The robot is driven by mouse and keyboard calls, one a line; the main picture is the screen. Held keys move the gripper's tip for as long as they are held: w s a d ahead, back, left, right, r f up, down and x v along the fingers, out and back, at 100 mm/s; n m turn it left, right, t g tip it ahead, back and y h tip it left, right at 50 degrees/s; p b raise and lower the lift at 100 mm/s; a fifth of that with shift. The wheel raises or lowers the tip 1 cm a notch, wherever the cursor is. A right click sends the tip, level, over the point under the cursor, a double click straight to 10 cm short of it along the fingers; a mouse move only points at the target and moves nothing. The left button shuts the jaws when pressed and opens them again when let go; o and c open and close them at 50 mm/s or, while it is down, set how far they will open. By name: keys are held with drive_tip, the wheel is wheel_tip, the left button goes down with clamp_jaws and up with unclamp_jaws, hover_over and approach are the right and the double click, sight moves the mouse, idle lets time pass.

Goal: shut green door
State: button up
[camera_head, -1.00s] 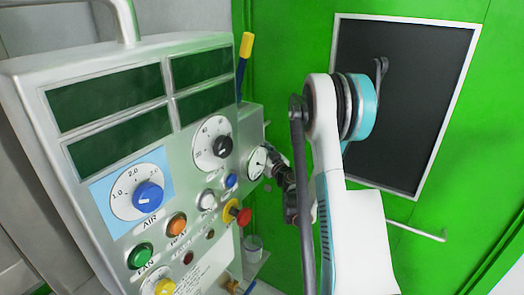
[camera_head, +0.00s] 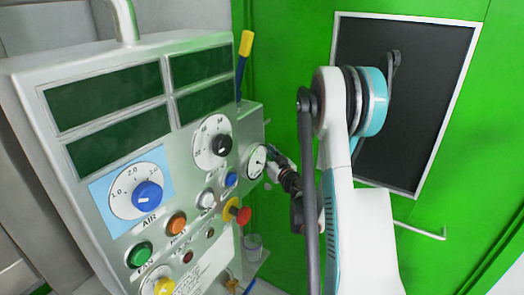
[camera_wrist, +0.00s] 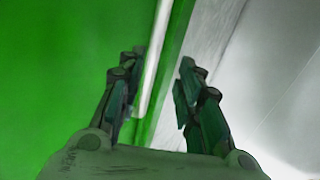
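The green door (camera_head: 285,60) fills the back of the head view and has a dark window (camera_head: 425,70) in a pale frame. A thin pale bar handle (camera_head: 420,231) shows low on the right of it. In the wrist view, a green surface (camera_wrist: 60,70) fills the left side, ending at a white vertical strip. My gripper (camera_wrist: 163,60) is open, with its fingers apart on either side of the strip's line; I see nothing gripped. Contact with the green surface cannot be told. In the head view my gripper is small and partly hidden beside the control panel.
A grey control panel (camera_head: 75,215) with dials, buttons and dark displays stands close on the left. A yellow-tipped lever (camera_head: 245,45) rises behind it. A small clear container (camera_head: 253,246) stands low beside the panel. A grey surface (camera_wrist: 275,90) lies right of the strip.

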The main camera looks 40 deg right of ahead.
drive_tip(key=s, duration=0.3)
drive_tip(key=shift+a, duration=0.3)
drive_tip(key=shift+a, duration=0.1)
